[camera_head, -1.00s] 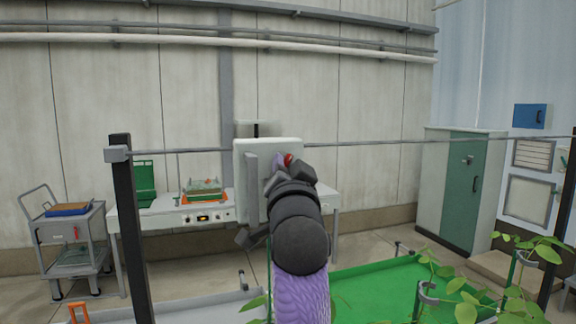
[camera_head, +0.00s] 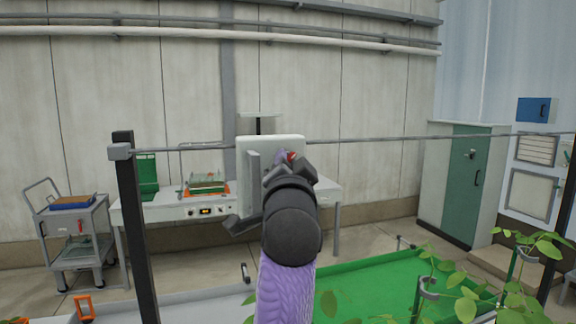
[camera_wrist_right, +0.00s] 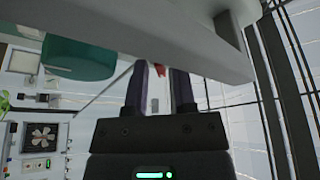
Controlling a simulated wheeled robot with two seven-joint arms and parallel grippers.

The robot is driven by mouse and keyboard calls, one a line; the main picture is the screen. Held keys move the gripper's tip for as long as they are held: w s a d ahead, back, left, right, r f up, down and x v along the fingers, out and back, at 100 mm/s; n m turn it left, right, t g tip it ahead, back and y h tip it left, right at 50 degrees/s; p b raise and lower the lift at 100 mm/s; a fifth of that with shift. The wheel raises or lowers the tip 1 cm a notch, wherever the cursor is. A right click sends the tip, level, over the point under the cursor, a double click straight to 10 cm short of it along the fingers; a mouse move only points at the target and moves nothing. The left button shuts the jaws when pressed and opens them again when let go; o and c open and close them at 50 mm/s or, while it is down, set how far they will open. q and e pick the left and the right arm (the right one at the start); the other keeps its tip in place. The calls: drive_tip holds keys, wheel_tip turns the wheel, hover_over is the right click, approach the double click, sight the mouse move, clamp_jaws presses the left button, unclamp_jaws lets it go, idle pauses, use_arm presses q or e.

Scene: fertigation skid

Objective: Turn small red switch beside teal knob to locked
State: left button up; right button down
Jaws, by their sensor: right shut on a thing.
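The small red switch (camera_head: 291,155) shows as a bit of red at the front of a pale panel box (camera_head: 270,143), just past my right gripper (camera_head: 284,166). In the right wrist view the red switch (camera_wrist_right: 160,70) lies between the two dark fingertips of my right gripper (camera_wrist_right: 161,78), which is shut on it. Part of the switch is hidden by the fingers and by a pale grey plate in front. The teal knob (camera_wrist_right: 78,58) is beside it in the right wrist view; the head view does not show it. My left gripper is not in view.
A grey rail (camera_head: 400,138) runs across in front, with a black post (camera_head: 137,230) at the left. A green tray (camera_head: 365,285) and leafy plants (camera_head: 465,300) are at the lower right. A bench (camera_head: 165,212), cart (camera_head: 75,235) and green-doored cabinet (camera_head: 465,185) stand behind.

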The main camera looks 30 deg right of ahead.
drive_tip(key=c, duration=0.7)
unclamp_jaws()
drive_tip(key=b+v, duration=0.3)
drive_tip(key=v, duration=0.7)
